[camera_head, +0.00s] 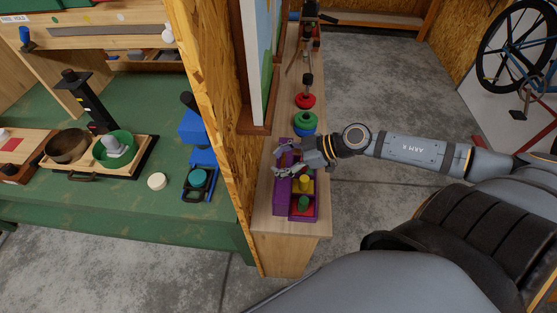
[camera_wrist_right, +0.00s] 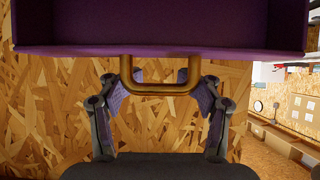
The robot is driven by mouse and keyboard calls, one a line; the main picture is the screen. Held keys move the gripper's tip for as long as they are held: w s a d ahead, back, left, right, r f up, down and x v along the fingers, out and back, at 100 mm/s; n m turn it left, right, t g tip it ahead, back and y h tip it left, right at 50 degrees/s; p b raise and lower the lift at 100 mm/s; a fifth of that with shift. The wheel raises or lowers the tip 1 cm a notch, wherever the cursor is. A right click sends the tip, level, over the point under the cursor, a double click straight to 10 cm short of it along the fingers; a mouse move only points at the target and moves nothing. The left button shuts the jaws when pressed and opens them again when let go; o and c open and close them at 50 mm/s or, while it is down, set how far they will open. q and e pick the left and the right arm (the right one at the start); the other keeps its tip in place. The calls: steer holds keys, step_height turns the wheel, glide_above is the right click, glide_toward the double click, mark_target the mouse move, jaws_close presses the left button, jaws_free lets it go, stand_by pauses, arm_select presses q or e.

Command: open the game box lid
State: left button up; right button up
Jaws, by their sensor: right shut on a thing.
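The purple game box (camera_head: 316,212) sits on the narrow plank bench, with its inside showing from above. Yellow, green and red pieces (camera_head: 304,203) are inside it. Its purple lid (camera_head: 282,198) stands raised along the box's left side. My right gripper (camera_head: 287,163) reaches in from the right over the far end of the box. In the wrist view the lid (camera_wrist_right: 160,28) fills the top, with a brass handle (camera_wrist_right: 160,88) below its edge. My right gripper (camera_wrist_right: 165,95) is shut on this handle, fingers at its two ends. My left gripper is not in view.
An upright chipboard panel (camera_head: 215,120) stands close to the left of the box. Blue, green and red stacked rings (camera_head: 305,118) stand on the bench beyond it. A green workbench (camera_head: 130,205) lies left of the panel. Open concrete floor is at the right.

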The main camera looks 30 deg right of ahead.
steer(key=shift+r, duration=0.1)
stand_by(0.7)
steer(key=o, duration=1.9)
steer(key=shift+c, duration=0.2)
